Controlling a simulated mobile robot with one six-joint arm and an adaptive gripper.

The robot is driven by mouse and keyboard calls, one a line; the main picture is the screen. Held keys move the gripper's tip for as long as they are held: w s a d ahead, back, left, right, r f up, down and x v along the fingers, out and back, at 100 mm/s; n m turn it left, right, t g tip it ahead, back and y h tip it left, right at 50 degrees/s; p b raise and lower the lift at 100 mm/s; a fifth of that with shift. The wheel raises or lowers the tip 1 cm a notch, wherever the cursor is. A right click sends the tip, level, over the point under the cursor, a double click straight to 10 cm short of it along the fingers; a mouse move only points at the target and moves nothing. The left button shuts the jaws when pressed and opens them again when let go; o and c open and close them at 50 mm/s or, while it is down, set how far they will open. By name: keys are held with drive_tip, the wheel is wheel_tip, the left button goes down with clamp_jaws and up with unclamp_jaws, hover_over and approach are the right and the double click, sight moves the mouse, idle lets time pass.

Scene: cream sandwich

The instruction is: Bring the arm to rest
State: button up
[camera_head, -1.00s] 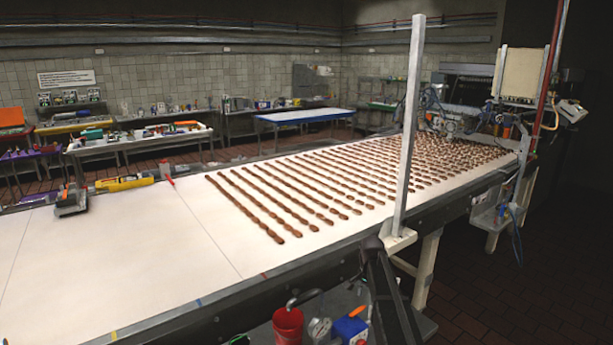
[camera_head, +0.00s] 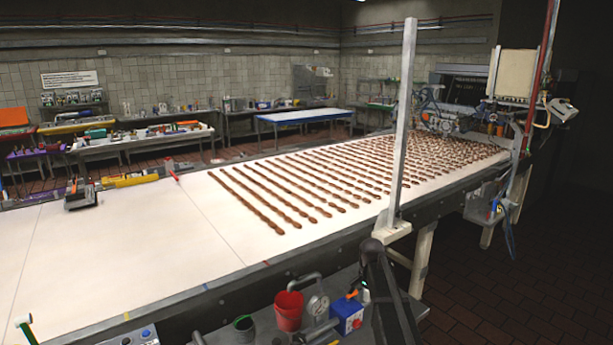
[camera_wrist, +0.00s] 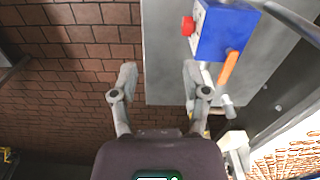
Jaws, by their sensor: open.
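My gripper (camera_wrist: 160,76) shows in the wrist view with its two fingers apart and nothing between them. It points down over the edge between red-brown floor tiles (camera_wrist: 75,45) and a grey metal surface (camera_wrist: 165,45). A blue box (camera_wrist: 226,32) with a red knob lies ahead and to the right of the fingers. A tool with an orange handle (camera_wrist: 229,70) is beside the right finger; I cannot tell the gap between them. I cannot make out the gripper in the head view.
A long white conveyor (camera_head: 130,250) carries rows of brown pieces (camera_head: 265,205). A grey post (camera_head: 402,130) rises at its near edge. Below the edge are a red cup (camera_head: 289,312) and a blue box (camera_head: 346,318). Tiled floor (camera_head: 500,300) at the right is open.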

drive_tip(key=s+a+f+n+b, duration=0.1)
drive_tip(key=s+f+n+b, duration=0.3)
drive_tip(key=s, duration=0.9)
drive_tip(key=s+a+f+n+b, duration=0.1)
drive_tip(key=s+f+n+b, duration=0.4)
drive_tip(key=s, duration=0.8)
drive_tip(key=shift+s+a+f+n, duration=0.2)
drive_tip(key=shift+f+n, duration=0.2)
drive_tip(key=shift+w+r, duration=0.1)
